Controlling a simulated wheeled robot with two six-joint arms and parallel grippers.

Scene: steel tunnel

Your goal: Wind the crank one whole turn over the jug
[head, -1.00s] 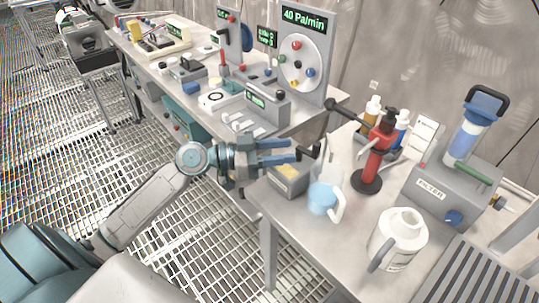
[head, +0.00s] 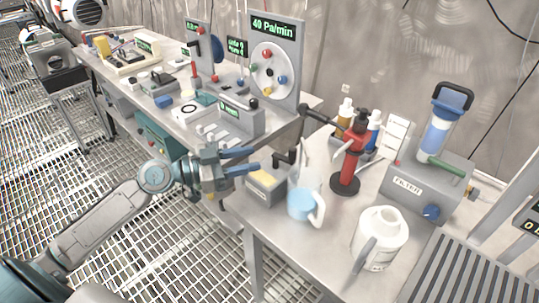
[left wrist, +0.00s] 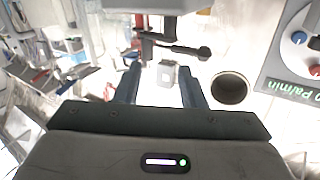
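The red crank stand (head: 349,163) stands upright on the bench on a round black base. Its black crank arm (head: 325,115) reaches left to a dark knob. A dark piece (head: 288,158) hangs below, left of the jug; I cannot tell how it joins the crank. The clear jug (head: 304,203), with light blue in its lower part, stands left of the stand's base. My left gripper (head: 258,160) is open and empty, left of the dark piece and apart from it. Its fingers also show spread in the left wrist view (left wrist: 160,88). My right gripper is out of view.
A grey box (head: 265,187) stands left of the jug, below my left fingers. A white canister (head: 381,238) stands in front right. A filter unit (head: 425,190) and bottles are behind. The 40 Pa/min panel (head: 275,60) rises on the back bench.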

